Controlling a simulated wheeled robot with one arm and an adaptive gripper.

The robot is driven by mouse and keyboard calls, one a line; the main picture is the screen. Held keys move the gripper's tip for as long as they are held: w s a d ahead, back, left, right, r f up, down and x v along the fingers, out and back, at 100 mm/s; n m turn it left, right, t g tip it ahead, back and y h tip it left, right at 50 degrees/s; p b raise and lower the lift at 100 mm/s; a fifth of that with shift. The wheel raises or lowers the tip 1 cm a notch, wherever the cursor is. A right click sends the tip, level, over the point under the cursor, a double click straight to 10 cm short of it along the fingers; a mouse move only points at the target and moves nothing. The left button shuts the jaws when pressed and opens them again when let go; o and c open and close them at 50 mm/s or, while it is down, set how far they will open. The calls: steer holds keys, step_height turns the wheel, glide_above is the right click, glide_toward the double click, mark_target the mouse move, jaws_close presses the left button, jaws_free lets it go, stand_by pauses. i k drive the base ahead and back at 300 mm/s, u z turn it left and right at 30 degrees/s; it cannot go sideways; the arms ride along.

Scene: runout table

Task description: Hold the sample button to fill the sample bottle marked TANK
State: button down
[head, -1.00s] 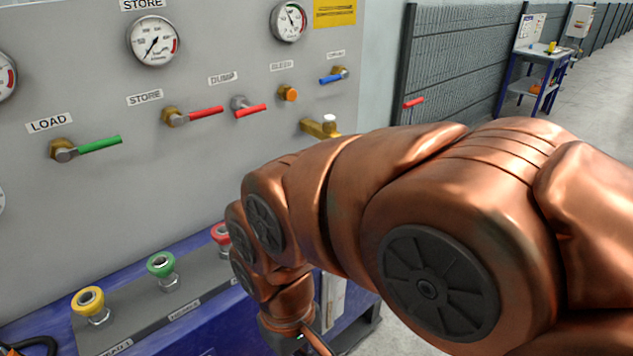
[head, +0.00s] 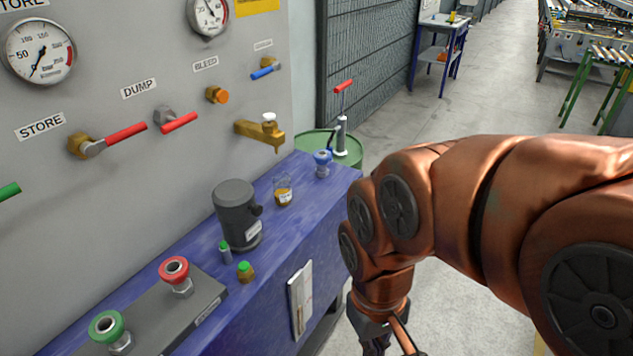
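A blue push button (head: 322,158) stands at the far right end of the blue bench (head: 135,280). A brass sample tap (head: 262,130) with a white knob sticks out of the grey panel above the bench. Two small green-capped bottles stand near the bench's front: a grey one (head: 225,252) and a brown one (head: 245,271). A glass (head: 283,192) with amber liquid stands below and right of the tap. I cannot read TANK on any of them. My gripper (head: 376,342) hangs at the bottom edge, right of the bench and apart from everything; its fingers are mostly cut off.
A dark grey canister (head: 237,214) stands on the bench beside the bottles. Red (head: 174,270) and green (head: 106,327) buttons sit on a grey box at the left. A green drum (head: 345,148) and a pump with a red handle (head: 343,88) stand past the bench. Open floor lies right.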

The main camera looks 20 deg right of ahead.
mark_target(268, 117)
steer(key=u, duration=0.55)
steer(key=k, duration=0.65)
steer(key=u, duration=1.2)
steer(key=i, duration=1.2)
steer(key=z, duration=0.6)
